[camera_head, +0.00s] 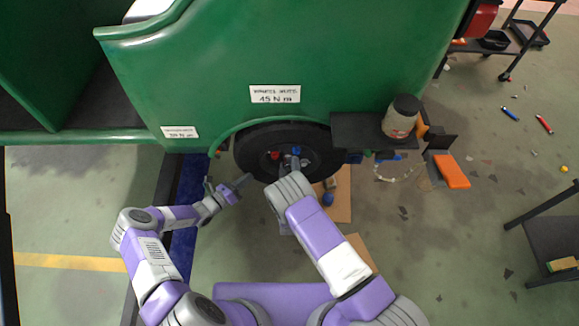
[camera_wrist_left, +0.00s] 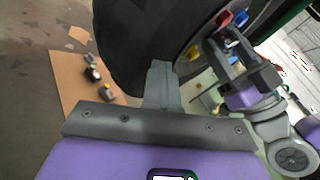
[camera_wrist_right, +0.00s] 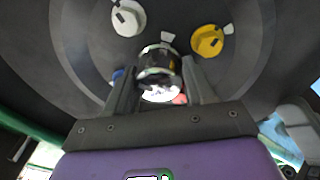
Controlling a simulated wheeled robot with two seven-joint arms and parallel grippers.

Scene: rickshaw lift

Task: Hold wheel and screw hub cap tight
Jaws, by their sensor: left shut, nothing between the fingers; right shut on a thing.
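The black wheel (camera_head: 248,150) sits under the green body's arch and also fills the right wrist view (camera_wrist_right: 75,60). My right gripper (camera_wrist_right: 157,80) is shut on the shiny dark, round hub cap (camera_wrist_right: 158,68) at the wheel's centre. A white knob (camera_wrist_right: 128,18), a yellow knob (camera_wrist_right: 207,40), and partly hidden blue and red ones surround it. My left gripper (camera_wrist_left: 160,70) is shut and empty at the tyre's lower left edge; I cannot tell if its fingertips touch the tyre. In the head view my left gripper (camera_head: 245,179) is left of my right gripper (camera_head: 289,163).
A cardboard sheet (camera_wrist_left: 68,75) with small parts lies on the floor below the wheel. A dark shelf (camera_head: 362,131) with a jar (camera_head: 400,117) juts out right of the wheel. An orange box (camera_head: 452,171) is further right. A dark table (camera_head: 555,245) stands at the right edge.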

